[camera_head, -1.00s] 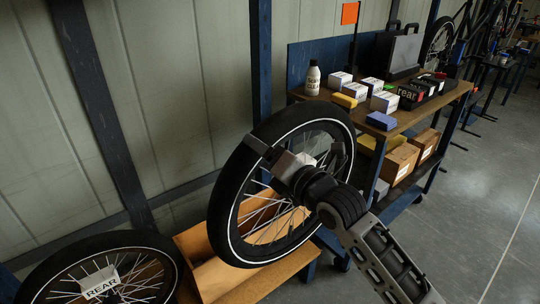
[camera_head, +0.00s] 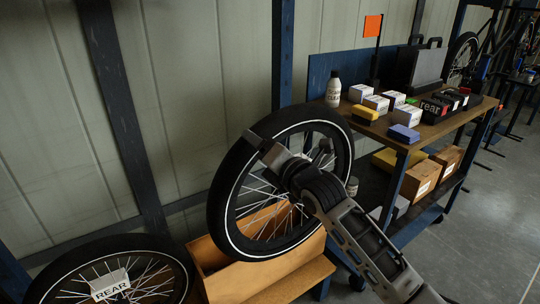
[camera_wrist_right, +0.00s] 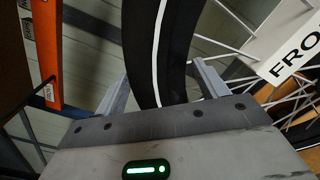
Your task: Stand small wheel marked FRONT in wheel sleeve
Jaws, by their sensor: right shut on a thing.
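The small wheel (camera_head: 222,195) with a black tyre and white stripe is held upright and slightly tilted by my right gripper (camera_head: 266,148). In the right wrist view the two fingers (camera_wrist_right: 160,90) stand on either side of its tyre (camera_wrist_right: 158,40), and a white tag (camera_wrist_right: 290,45) on the spokes reads "FRO", the rest cut off. An open orange-brown wooden box (camera_head: 235,288), which may be the wheel sleeve, is behind and below the wheel. I cannot tell whether the wheel's bottom is inside it. My left gripper is not in view.
A second wheel tagged REAR (camera_head: 110,284) is at the lower left, close to the box. A bench (camera_head: 440,128) with a bottle, small boxes and a black case stands at the right, cartons (camera_head: 422,180) below. A blue post (camera_head: 283,55) rises behind the wheel. Floor is clear at right.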

